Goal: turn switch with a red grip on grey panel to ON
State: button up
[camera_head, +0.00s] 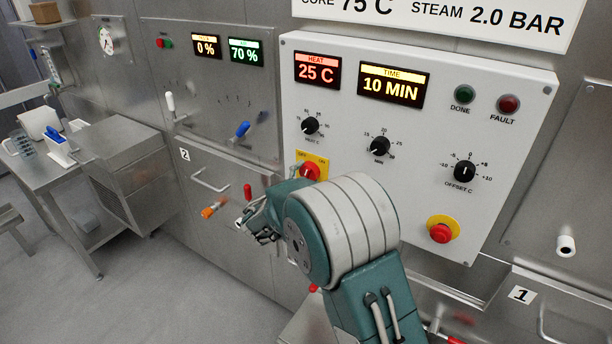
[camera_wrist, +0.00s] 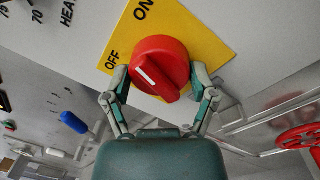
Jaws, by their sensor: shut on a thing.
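The switch's red grip (camera_wrist: 160,66) sits on a yellow plate (camera_wrist: 190,30) marked OFF and ON. Its white line points toward the OFF label in the wrist view. My gripper (camera_wrist: 162,78) is shut on the red grip, with one finger on each side. In the head view the red grip (camera_head: 310,171) and yellow plate (camera_head: 320,159) show at the lower left of the pale grey panel (camera_head: 420,200). My arm hides part of the panel's lower left edge and most of the gripper there.
The panel also carries black dials (camera_head: 464,172), a red stop button (camera_head: 440,233) and lit displays (camera_head: 393,84). A blue lever (camera_head: 242,129) and an orange-tipped handle (camera_head: 210,211) stick out to the left. The floor (camera_head: 130,300) at the lower left is clear.

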jog(key=m, duration=0.5)
jog(key=shift+f, duration=0.15)
jog(key=shift+f+m+h, duration=0.1)
jog(key=shift+m+h, duration=0.2)
jog(key=shift+m, duration=0.2)
jog(key=o, duration=1)
jog(key=shift+s+a, duration=0.1)
jog(key=shift+a, duration=0.05)
jog(key=v, duration=1.1)
jog(key=shift+s+a, duration=0.2)
jog(key=shift+a, duration=0.05)
